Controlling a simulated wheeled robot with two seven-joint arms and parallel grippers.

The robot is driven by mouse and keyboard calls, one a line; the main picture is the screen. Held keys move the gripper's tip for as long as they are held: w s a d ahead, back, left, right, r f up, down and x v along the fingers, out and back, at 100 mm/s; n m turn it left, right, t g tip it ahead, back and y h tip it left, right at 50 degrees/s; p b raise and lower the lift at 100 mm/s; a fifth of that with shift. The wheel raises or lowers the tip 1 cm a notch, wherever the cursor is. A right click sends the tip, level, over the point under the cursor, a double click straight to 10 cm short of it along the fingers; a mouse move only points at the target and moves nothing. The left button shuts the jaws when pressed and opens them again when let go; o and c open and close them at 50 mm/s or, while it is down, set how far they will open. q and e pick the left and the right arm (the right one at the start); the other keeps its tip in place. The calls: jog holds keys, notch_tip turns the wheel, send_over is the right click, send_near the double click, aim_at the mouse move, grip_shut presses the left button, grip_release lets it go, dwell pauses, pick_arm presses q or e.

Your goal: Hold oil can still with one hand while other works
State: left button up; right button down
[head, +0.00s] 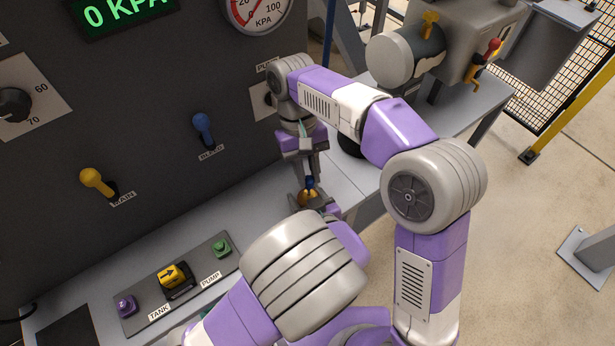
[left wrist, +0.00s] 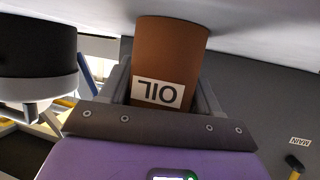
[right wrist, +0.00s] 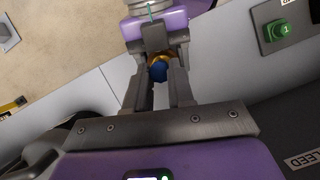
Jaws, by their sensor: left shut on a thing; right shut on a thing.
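The oil can (left wrist: 170,50) is a brown cylinder with an upside-down OIL label in the left wrist view. My left gripper (head: 308,203) is shut on its body, one finger on each side. In the head view only the can's orange top (head: 308,194) shows. A small blue cap (head: 309,182) sits at the top of the can. My right gripper (head: 310,172) comes from above and is shut on the blue cap, which also shows between its fingers in the right wrist view (right wrist: 158,71). Whether the cap is loose or seated cannot be told.
A dark panel carries a yellow MAIN lever (head: 97,181), a blue BLEED lever (head: 203,130) and a gauge (head: 257,8). A button plate (head: 195,263) lies on the grey ledge. A black round part (head: 352,143) stands close behind my right gripper.

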pick_arm(q)
jog(key=shift+f, duration=0.1)
pick_arm(e)
jog(key=shift+r, duration=0.35)
jog(key=c, duration=0.9)
grip_release()
jog(key=shift+c, duration=0.2)
jog(key=v, duration=0.7)
jog(key=shift+r, duration=0.2)
pick_arm(q)
jog(key=o, duration=1.3)
jog(key=shift+c, duration=0.2)
